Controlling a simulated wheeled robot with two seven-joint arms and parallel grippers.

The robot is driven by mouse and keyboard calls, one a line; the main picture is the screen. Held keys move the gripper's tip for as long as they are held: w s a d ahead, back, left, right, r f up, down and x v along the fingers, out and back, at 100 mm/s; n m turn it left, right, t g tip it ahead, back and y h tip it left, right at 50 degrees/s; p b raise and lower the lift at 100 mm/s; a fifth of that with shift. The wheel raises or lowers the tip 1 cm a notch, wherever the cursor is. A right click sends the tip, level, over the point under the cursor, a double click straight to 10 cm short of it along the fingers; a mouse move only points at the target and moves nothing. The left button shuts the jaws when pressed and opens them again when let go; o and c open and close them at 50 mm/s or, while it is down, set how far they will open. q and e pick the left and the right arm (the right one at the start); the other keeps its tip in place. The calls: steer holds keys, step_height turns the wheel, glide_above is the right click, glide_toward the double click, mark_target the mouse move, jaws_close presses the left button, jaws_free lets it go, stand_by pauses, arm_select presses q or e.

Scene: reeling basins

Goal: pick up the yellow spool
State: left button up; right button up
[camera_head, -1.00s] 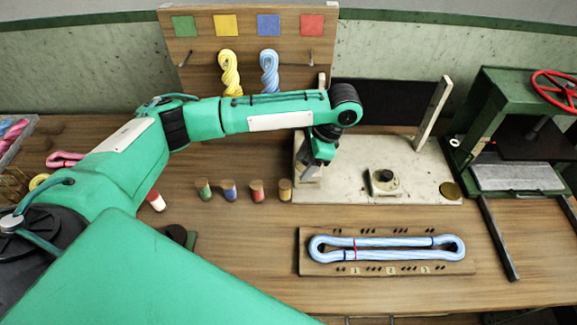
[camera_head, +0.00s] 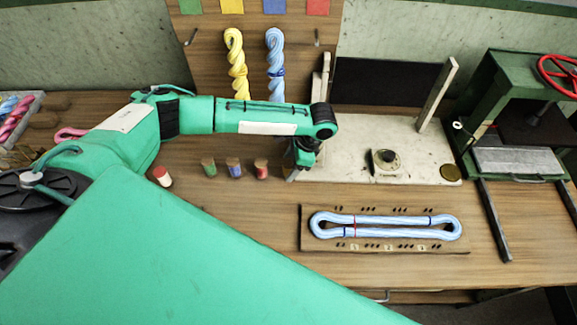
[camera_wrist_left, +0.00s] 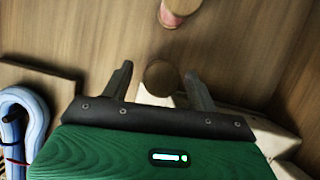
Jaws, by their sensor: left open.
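The yellow spool is hidden behind my left gripper (camera_head: 294,171) in the head view. In the left wrist view a spool with a round brown top (camera_wrist_left: 159,77) stands between the two fingers of my open left gripper (camera_wrist_left: 158,70); its body colour is hard to make out. The fingers show gaps on both sides of it, and I cannot tell whether they touch it. The red spool (camera_head: 261,170) stands just left of the gripper and also shows at the top of the wrist view (camera_wrist_left: 175,12). My right gripper is not in view.
The blue spool (camera_head: 234,169) and green spool (camera_head: 208,167) stand in the same row, with a red-and-white spool (camera_head: 162,176) farther left. A pale stand board (camera_head: 345,150) lies right of the gripper.

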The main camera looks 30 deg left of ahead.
arm_select(q)
steer(key=shift+x, duration=0.9)
steer(key=shift+r, duration=0.1)
steer(key=c, duration=1.1)
